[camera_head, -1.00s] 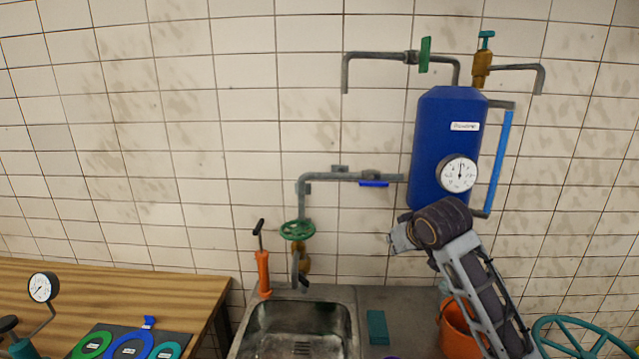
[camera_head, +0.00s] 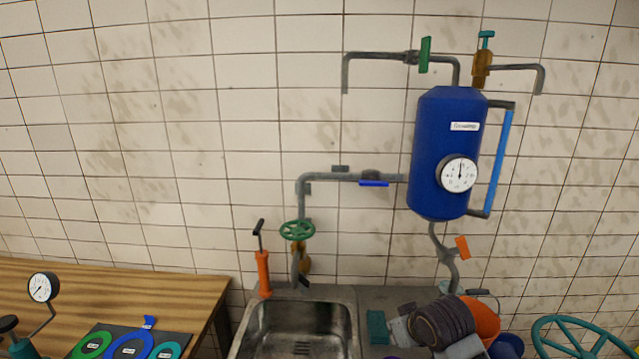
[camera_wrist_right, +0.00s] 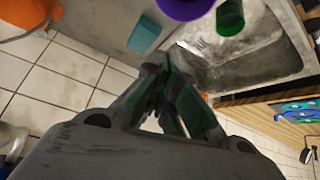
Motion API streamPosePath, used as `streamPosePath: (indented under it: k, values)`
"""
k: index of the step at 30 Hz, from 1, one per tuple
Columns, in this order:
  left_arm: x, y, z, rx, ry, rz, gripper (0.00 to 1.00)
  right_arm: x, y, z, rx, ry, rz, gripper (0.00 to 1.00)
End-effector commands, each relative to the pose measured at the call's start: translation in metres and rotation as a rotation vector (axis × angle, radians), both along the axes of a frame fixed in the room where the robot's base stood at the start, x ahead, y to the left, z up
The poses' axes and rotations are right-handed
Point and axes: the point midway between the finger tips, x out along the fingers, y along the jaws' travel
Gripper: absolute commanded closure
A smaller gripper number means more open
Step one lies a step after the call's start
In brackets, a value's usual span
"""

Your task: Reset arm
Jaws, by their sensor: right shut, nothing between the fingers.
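My right arm shows in the head view at the bottom, right of the sink, with its dark ribbed wrist in front of the orange bucket (camera_head: 484,318). In the right wrist view my right gripper (camera_wrist_right: 168,62) is shut and empty, its fingertips together. It points toward the metal sink (camera_wrist_right: 240,55), apart from it as far as I can tell. My left gripper does not show in either view.
A blue tank (camera_head: 440,150) with a gauge (camera_head: 459,174) and pipes hangs on the tiled wall. An orange pump (camera_head: 263,272) stands beside the sink. A green valve wheel (camera_head: 297,230) is above it. A wooden table (camera_head: 150,285) is left; a teal handwheel (camera_head: 545,325) is right.

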Motion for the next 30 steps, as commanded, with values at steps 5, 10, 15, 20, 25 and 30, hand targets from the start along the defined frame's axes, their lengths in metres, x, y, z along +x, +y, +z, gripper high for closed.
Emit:
streamPosePath:
  k: [5, 10, 15, 20, 25, 30]
  values:
    - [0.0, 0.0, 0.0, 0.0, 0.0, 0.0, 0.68, -0.027, -0.002, -0.027, 0.003, 0.042, -0.009, 1.0]
    - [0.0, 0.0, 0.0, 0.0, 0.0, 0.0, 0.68, -0.053, -0.005, -0.048, 0.001, 0.078, -0.018, 1.0]
    - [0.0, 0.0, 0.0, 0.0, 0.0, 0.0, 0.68, -0.079, -0.008, -0.068, -0.001, 0.116, -0.03, 1.0]
    - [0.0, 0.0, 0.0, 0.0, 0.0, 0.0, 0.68, -0.106, -0.013, -0.085, -0.005, 0.153, -0.041, 1.0]
    - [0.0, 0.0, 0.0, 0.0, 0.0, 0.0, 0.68, -0.134, -0.018, -0.101, -0.011, 0.192, -0.056, 1.0]
    - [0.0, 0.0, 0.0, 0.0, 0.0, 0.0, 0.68, -0.162, -0.023, -0.114, -0.02, 0.23, -0.069, 1.0]
